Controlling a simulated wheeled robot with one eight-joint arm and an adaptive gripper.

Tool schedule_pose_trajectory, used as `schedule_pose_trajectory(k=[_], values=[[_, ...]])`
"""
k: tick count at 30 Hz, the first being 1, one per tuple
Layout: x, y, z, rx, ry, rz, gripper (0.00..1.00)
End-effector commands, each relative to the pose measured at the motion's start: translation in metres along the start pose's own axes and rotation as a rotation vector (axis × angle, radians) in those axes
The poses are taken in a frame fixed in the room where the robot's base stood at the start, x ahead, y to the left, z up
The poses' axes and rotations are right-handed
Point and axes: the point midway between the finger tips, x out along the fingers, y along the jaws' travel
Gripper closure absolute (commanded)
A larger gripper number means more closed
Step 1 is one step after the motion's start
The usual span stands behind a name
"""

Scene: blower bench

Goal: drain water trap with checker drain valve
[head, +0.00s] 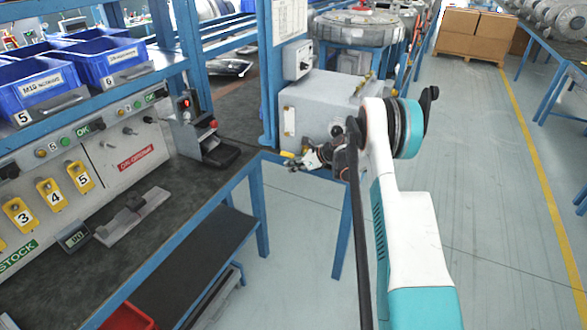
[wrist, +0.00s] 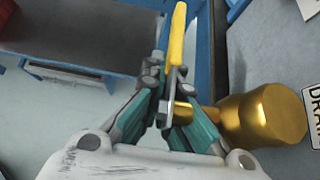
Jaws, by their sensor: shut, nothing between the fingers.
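The drain valve shows in the wrist view as a brass body (wrist: 262,115) at right, with a flat lever in a yellow sleeve (wrist: 177,38) pointing up the picture. My gripper (wrist: 166,78) is shut and empty, its fingertips close beside the lever. I cannot tell whether they touch it. In the head view my gripper (head: 308,160) is low at the front of the grey box-shaped tank (head: 318,108), and the yellow lever end (head: 288,155) shows just left of it. My gripper and arm hide the valve body there. No water is visible.
A label (wrist: 314,110) reading "DRA…" is cut off at the wrist view's right edge. A blue frame (head: 268,75) stands left of the tank. The workbench (head: 165,215) with a control panel is at left. Open floor (head: 490,200) lies at right.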

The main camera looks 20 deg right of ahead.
Motion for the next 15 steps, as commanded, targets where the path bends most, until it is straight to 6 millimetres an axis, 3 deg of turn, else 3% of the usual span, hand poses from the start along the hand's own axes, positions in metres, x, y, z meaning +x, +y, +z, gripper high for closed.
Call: schedule_pose_trajectory(k=[15], values=[[0.002, 0.0005, 0.0074, 0.0, -0.004, 0.001, 1.0]])
